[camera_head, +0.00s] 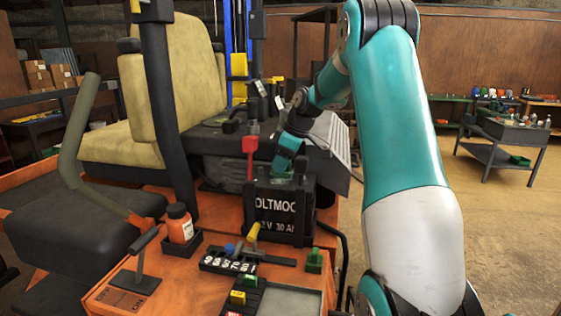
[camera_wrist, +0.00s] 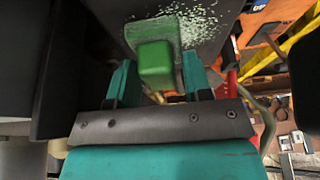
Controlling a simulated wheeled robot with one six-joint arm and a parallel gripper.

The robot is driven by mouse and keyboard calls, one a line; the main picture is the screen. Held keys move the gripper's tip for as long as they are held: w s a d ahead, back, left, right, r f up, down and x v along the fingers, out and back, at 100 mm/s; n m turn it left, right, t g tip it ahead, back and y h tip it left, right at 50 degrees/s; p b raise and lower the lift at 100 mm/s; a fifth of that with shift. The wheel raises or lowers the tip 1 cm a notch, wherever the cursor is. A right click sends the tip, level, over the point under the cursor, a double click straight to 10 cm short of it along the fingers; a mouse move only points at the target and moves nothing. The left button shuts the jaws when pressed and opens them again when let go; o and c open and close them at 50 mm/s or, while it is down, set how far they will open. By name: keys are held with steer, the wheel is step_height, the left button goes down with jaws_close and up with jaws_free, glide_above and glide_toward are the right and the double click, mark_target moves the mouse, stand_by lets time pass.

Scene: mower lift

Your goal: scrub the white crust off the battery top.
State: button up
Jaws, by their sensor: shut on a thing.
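The black battery (camera_head: 283,215) stands in the orange mower's deck, with white lettering on its front. In the wrist view its dark top (camera_wrist: 120,12) carries speckled white crust (camera_wrist: 196,22), thick around the far end of a green block-shaped tool (camera_wrist: 155,58). My gripper (camera_wrist: 158,66) is shut on this green tool, between its two teal fingers. In the head view my gripper (camera_head: 285,163) is low over the battery top. The tool's working face is hidden, so I cannot tell whether it touches the crust.
A red-headed upright part (camera_head: 249,146) stands beside the battery's left rear. An orange bottle (camera_head: 179,222) sits in a black holder at left. A yellow-handled lever (camera_head: 253,231) and a green clip (camera_head: 314,260) are in front of the battery. The yellow seat (camera_head: 175,85) is behind.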

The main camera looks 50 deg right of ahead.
steer(key=shift+w+d+r, duration=0.1)
steer(key=shift+w+d, duration=0.15)
steer(key=shift+d, duration=0.2)
steer(key=shift+w+d+r+p, duration=0.2)
steer(key=shift+d+r+p, duration=0.05)
steer(key=shift+d+p, duration=0.25)
steer(key=shift+a, duration=0.1)
steer(key=shift+s+a+f+b, duration=0.3)
steer(key=shift+a+f+b, duration=0.1)
steer(key=shift+b, duration=0.55)
steer(key=shift+s+a+b, duration=0.35)
steer(key=shift+s+a, duration=0.05)
steer(key=shift+a, duration=0.25)
steer(key=shift+s+a, duration=0.1)
steer(key=shift+a, duration=0.3)
steer(key=shift+s+a+f+b, duration=0.1)
steer(key=shift+s+a+b, duration=0.3)
steer(key=shift+a, duration=0.25)
steer(key=shift+s+a+f+b, duration=0.1)
steer(key=shift+s+a+b, duration=0.3)
steer(key=shift+a, duration=0.2)
steer(key=shift+s+a+b, duration=0.3)
steer(key=shift+a+b, duration=0.1)
steer(key=shift+a, duration=0.25)
